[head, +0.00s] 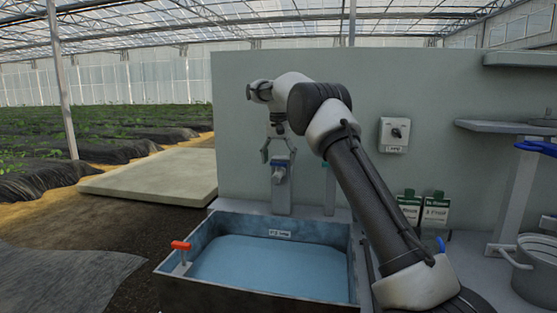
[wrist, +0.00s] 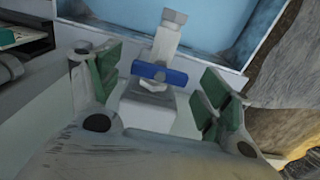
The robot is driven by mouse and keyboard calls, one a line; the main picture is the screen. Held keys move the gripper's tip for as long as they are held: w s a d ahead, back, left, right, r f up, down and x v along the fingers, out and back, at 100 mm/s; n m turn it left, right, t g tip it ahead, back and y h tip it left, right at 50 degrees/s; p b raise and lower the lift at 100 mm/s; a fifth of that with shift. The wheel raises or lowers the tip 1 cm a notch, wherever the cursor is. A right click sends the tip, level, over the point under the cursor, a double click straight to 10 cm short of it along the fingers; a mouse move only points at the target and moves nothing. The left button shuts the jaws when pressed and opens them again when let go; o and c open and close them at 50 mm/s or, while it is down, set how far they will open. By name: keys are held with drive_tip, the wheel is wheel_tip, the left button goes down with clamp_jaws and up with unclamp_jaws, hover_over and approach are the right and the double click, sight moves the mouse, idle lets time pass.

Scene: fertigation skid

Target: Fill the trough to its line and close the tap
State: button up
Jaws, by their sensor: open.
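The trough (head: 340,262) stands in front of the grey panel and holds blue water (head: 268,265). The tap (head: 282,172) rises behind the trough's back edge. In the wrist view its blue lever (wrist: 160,74) lies crosswise on the tap body. My gripper (head: 279,152) is open above the tap. In the wrist view the green-padded fingers of my gripper (wrist: 158,88) stand either side of the lever, apart from it. I cannot tell whether water runs from the spout.
A red-handled valve (head: 181,246) sits on the trough's left rim. A switch box (head: 395,134) is on the panel. Two labelled bottles (head: 433,211), a bucket (head: 536,270) and a shelf (head: 503,127) are at right. A pale slab (head: 155,176) lies left.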

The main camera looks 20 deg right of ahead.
drive_tip(key=c, duration=1)
drive_tip(key=shift+n, duration=1.8)
drive_tip(key=o, duration=1)
drive_tip(key=shift+r, duration=3.75)
